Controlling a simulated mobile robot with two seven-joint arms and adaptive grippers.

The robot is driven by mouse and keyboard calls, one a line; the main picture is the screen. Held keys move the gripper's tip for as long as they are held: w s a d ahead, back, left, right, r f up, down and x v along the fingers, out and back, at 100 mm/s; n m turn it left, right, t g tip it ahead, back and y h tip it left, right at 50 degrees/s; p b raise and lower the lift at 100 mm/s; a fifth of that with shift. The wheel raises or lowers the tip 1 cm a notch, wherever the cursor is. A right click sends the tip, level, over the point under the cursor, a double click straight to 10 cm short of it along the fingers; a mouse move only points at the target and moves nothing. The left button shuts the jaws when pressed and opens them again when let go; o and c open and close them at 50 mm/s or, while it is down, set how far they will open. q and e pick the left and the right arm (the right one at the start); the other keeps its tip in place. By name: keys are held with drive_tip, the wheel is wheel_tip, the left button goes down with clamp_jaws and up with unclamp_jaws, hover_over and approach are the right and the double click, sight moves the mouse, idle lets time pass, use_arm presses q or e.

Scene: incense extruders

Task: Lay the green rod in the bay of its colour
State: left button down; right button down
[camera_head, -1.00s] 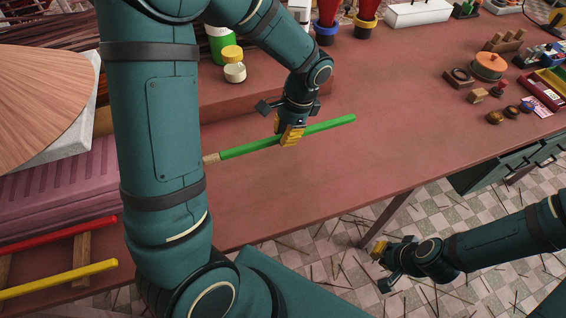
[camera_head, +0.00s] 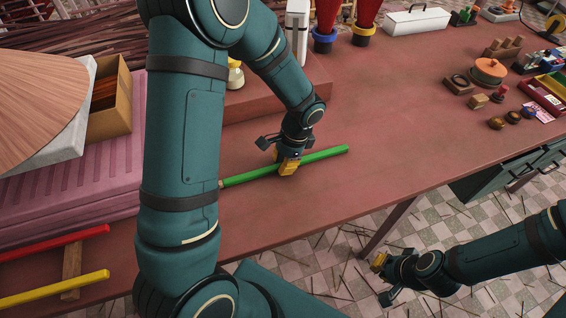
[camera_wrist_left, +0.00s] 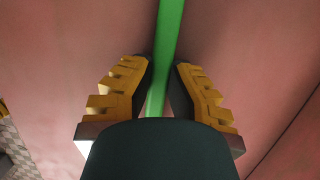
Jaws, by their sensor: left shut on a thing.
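The green rod (camera_head: 325,155) is long and thin and slants over the red-brown table, its left end partly hidden behind my left arm. My left gripper (camera_head: 288,166) is shut on it near its middle. In the left wrist view the green rod (camera_wrist_left: 168,40) runs up between the two yellow-ribbed fingers of my left gripper (camera_wrist_left: 162,85). Whether the rod touches the tabletop is unclear. No green-marked bay can be made out. My right gripper (camera_head: 381,273) is empty, low at the lower right over the floor; its finger gap is unclear.
A red rod (camera_head: 60,242) and a yellow rod (camera_head: 55,288) lie at the lower left across a wooden support (camera_head: 72,258). A pink ribbed surface (camera_head: 110,188) lies behind them. Small dishes and boxes stand at the far right. The table's middle right (camera_head: 400,130) is clear.

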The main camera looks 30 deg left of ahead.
use_arm(q)
drive_tip(key=shift+f, duration=0.15)
drive_tip(key=c, duration=1.1)
unclamp_jaws()
